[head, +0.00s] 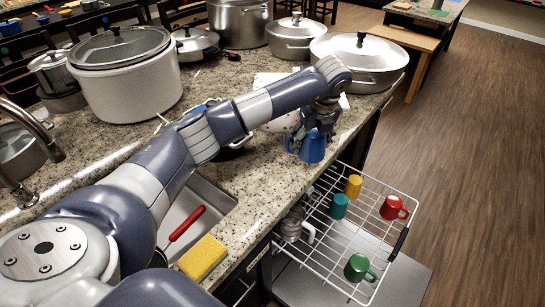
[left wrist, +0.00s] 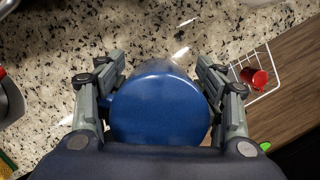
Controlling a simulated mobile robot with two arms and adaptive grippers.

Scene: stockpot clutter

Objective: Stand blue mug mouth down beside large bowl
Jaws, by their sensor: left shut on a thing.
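The blue mug (head: 313,149) is held in my left gripper (head: 320,115) at the counter's front edge, near the dish rack. In the left wrist view, my left gripper (left wrist: 160,100) has a finger on each side of the mug (left wrist: 160,108). A closed, rounded blue surface faces that camera, and no opening shows. The handle points left in the head view. I cannot tell whether the mug touches the counter. A pale rounded thing (head: 282,122) behind my forearm is mostly hidden; it may be the large bowl. My right gripper is not in view.
A pulled-out wire rack (head: 335,228) below the counter holds red (head: 393,208), yellow (head: 353,186), teal (head: 339,206) and green (head: 359,268) mugs. Several lidded pots line the counter's back. A sink with a red-handled tool (head: 187,223) and a yellow sponge (head: 203,258) are nearer.

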